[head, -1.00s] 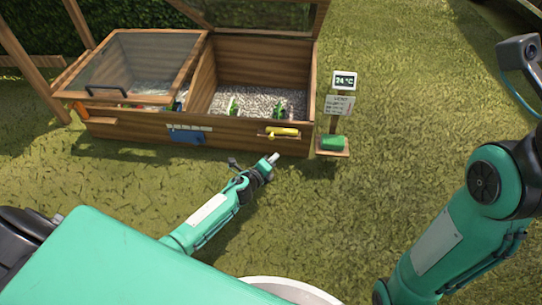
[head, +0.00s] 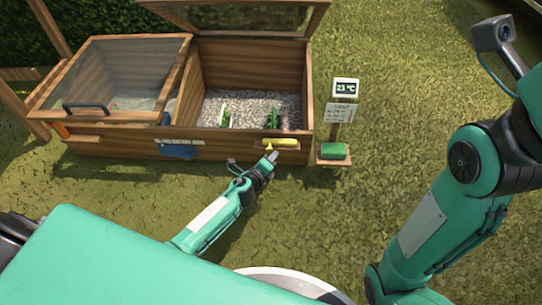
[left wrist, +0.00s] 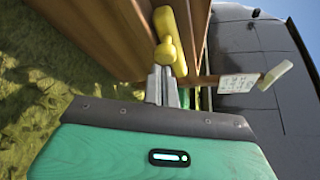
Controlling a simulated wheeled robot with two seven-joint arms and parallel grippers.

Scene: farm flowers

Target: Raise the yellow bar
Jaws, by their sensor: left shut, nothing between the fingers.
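The yellow bar (head: 284,143) is mounted on the front wooden wall of the cold frame (head: 230,147), near its right end. It lies about level in the head view. My left gripper (head: 272,156) is shut and empty, just below the bar's left end. In the left wrist view the yellow bar (left wrist: 178,58) is right beyond the shut fingertips (left wrist: 162,72), with a rounded knob towards me. The tips appear to meet the knob, but I cannot tell whether they touch. My right arm shows at the right; its gripper is out of view.
The cold frame's left lid (head: 125,70) is down and its right lid (head: 240,18) is raised over gravel with small green plants. A sign post with a 23 °C display (head: 346,88) and a green block (head: 334,151) stands to the right. Open grass surrounds it.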

